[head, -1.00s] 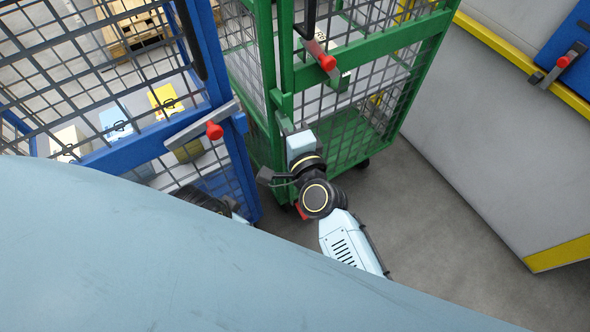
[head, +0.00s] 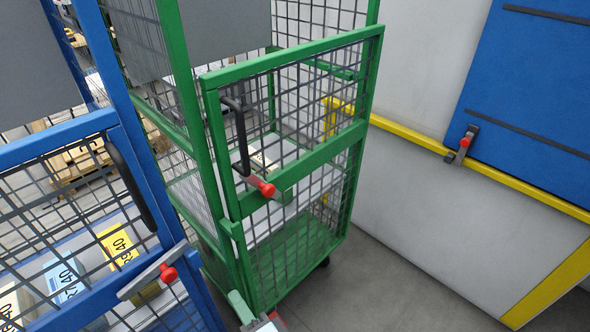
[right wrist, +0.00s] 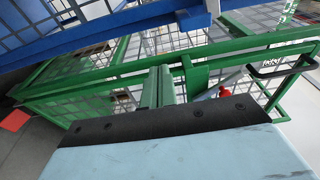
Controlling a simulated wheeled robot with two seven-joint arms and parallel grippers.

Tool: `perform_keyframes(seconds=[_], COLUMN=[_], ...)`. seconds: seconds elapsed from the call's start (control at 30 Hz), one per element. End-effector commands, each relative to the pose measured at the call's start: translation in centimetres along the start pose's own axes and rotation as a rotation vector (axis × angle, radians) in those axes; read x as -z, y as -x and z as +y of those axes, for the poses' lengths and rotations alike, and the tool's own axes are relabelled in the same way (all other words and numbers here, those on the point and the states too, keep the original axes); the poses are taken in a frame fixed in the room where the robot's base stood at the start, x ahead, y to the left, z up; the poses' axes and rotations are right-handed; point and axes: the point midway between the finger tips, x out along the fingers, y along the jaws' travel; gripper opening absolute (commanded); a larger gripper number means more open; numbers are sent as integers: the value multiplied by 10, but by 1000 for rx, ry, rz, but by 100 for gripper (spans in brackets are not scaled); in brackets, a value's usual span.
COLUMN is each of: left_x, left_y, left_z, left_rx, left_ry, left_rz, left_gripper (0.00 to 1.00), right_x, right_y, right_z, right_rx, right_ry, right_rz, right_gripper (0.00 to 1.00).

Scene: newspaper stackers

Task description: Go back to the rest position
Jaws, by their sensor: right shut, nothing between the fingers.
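My right gripper (head: 240,306) shows at the bottom edge of the head view, low in front of the green cage's near corner. Its fingers (right wrist: 158,86) are together and empty in the right wrist view. The green mesh cage (head: 232,206) stands in the middle of the head view, with a black handle and a red-knobbed latch (head: 262,187) on its front gate. In the right wrist view its green bars (right wrist: 110,80) lie beyond the fingers. I cannot tell whether the gripper touches the cage. My left gripper is not in view.
A blue mesh cage (head: 96,124) with numbered bundles, including a yellow-labelled one (head: 118,246), stands close on the left. A grey wall with a yellow rail (head: 410,133) and blue panel (head: 530,85) bounds the right. Open grey floor (head: 385,295) lies at lower right.

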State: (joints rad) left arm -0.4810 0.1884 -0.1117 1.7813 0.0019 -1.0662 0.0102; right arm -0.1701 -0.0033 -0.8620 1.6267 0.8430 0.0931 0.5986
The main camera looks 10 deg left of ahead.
Motion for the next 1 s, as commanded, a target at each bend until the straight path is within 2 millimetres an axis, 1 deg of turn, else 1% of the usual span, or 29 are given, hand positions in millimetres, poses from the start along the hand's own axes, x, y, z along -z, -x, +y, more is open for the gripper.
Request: perform_keyframes(seconds=[0.07, 0.17, 0.27, 0.3, 0.37, 0.4, 0.47, 0.5, 0.57, 0.6, 0.67, 0.7, 0.73, 0.77, 0.8, 0.87, 0.9, 0.93, 1.0], left_x=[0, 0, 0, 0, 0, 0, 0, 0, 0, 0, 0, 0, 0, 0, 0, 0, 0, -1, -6], left_y=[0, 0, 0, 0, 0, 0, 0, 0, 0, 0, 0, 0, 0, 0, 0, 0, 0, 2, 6], left_z=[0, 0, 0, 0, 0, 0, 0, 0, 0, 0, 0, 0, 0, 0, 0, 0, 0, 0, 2], left_rx=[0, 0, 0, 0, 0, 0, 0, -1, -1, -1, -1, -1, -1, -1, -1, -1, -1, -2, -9], left_ry=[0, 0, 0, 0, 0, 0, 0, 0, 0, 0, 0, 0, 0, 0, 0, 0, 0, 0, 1], left_rz=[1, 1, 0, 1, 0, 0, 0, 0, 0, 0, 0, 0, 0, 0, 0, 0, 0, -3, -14], left_gripper=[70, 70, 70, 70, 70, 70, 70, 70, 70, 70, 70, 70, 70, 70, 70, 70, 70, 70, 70], right_x=[2, 12, 35, 49, 71, 86, 108, 123, 144, 156, 174, 184, 192, 200, 208, 221, 229, 232, 224], right_y=[1, 8, 30, 44, 70, 89, 121, 143, 177, 200, 233, 255, 271, 286, 307, 338, 358, 369, 365], right_z=[2, 18, 54, 74, 105, 124, 150, 165, 185, 195, 207, 214, 217, 220, 223, 226, 226, 225, 222], right_rx=[-8, -62, -195, -274, -403, -490, -621, -707, -834, -914, -1024, -1096, -1147, -1197, -1262, -1356, -1418, -1450, -1431], right_ry=[11, 88, 259, 346, 475, 551, 650, 707, 779, 817, 864, 887, 904, 917, 930, 944, 950, 950, 939], right_rz=[-2, -15, -54, -79, -122, -152, -202, -235, -287, -321, -370, -403, -426, -449, -480, -524, -555, -574, -578], right_gripper=[0, 0, 0, 0, 0, 0, 0, 0, 0, 0, 0, 0, 0, 0, 0, 0, 0, 0, 0])
